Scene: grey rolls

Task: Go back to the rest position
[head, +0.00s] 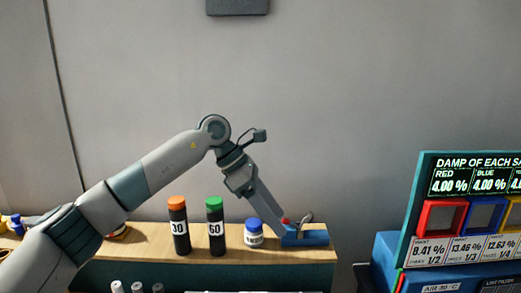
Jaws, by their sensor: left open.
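My left arm comes in from the left and bends down over a wooden shelf (95,246). Its gripper (288,222) is open at the right end of the shelf, just above a blue block-like holder (305,236). A small red part shows by the fingertips. I cannot tell whether the fingers touch the holder. My right gripper is not in view.
On the shelf stand a black tube with an orange cap (179,228), a black tube with a green cap (215,228) and a white jar with a blue lid (253,234). A display panel with coloured frames (423,205) stands at the right.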

